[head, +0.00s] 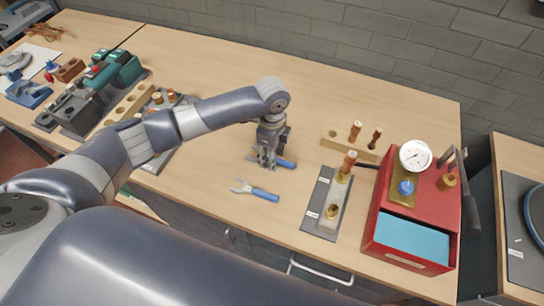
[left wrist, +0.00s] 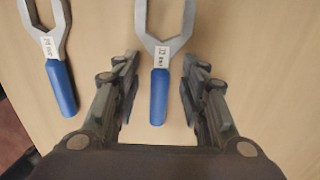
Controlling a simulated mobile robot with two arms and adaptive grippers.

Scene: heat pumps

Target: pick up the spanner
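Two open-ended spanners with grey jaws and blue handles lie on the wooden table. One spanner (head: 287,164) is partly hidden under my left gripper (head: 267,165) in the head view. In the left wrist view this spanner (left wrist: 159,90) carries a label that seems to read 32 mm. My left gripper (left wrist: 158,75) is open, with one finger on each side of its blue handle and gaps on both sides. The other spanner (head: 262,194) lies nearer the front edge. It shows at the left in the left wrist view (left wrist: 62,85). My right gripper is not in view.
A grey plate with brass fittings (head: 318,213) and a red box with a gauge (head: 375,235) stand to the right. A wooden block (head: 335,144) is behind. Green and grey devices (head: 120,70) stand at the left. The table's back middle is clear.

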